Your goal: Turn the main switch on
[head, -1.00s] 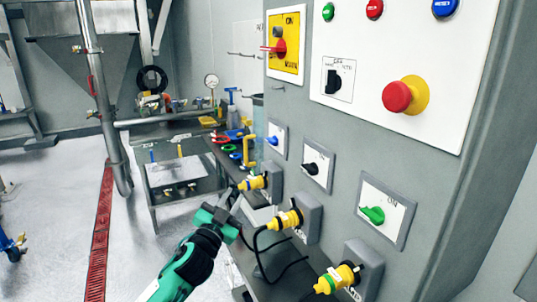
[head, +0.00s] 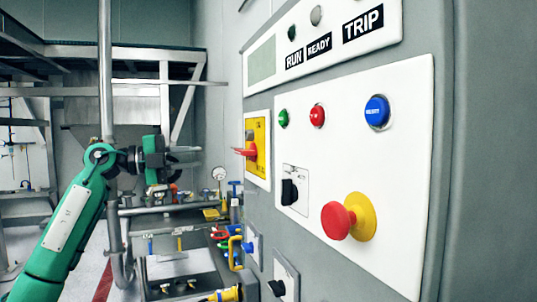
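The main switch is a red handle (head: 248,151) on a yellow plate (head: 259,140) in a white frame, on the left part of the grey cabinet front. The handle sticks out to the left, roughly level. In the head view my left gripper (head: 155,165) is raised to the left of the switch, with a visible gap between them. It appears to touch nothing. Its fingers are seen from behind and blend with the background, so their opening is unclear. My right gripper is not in view.
A red emergency button (head: 338,220) on a yellow base juts from the white panel (head: 400,150). A black selector (head: 290,192) and green, red and blue (head: 377,111) buttons are near it. A tool bench (head: 165,268) stands behind, left of the cabinet.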

